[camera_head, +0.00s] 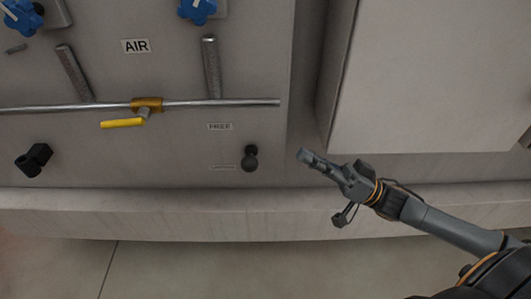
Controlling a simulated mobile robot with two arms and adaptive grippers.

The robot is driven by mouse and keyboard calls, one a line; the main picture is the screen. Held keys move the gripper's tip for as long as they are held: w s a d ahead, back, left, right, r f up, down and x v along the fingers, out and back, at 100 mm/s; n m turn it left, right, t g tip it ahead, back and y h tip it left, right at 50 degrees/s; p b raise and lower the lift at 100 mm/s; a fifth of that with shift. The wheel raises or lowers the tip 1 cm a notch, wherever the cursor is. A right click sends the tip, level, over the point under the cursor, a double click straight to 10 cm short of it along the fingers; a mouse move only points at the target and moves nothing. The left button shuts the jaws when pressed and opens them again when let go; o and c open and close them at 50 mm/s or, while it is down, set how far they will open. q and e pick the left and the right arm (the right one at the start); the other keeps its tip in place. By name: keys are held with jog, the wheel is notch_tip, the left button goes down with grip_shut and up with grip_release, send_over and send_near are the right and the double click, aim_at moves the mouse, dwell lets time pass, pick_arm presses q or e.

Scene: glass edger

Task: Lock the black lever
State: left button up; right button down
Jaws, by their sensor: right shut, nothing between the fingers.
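The black lever (250,158) is a small knob-ended handle on the grey machine panel, right of the middle of that panel. A second, fainter label (223,168) is just left of the lever, too small to read. My right gripper (305,156) is shut and empty. Its tip points left toward the lever, with a gap between them. My left gripper is not in view.
A steel pipe with a brass valve (147,104) and yellow handle (122,123) crosses the panel. A black fitting (33,160) is at the left. A grey box (435,75) juts out above my right arm. A ledge (150,215) runs below the panel.

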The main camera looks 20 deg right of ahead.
aim_at(250, 162)
jog(key=p+x, duration=0.2)
jog(key=x, duration=0.8)
jog(key=shift+s+a+f, duration=0.2)
jog(key=shift+f, duration=0.45)
jog(key=shift+s+a+f, duration=0.15)
jog(key=shift+a+f, duration=0.05)
jog(key=shift+f, duration=0.4)
jog(key=shift+s+a+f, duration=0.2)
jog(key=shift+f, duration=0.45)
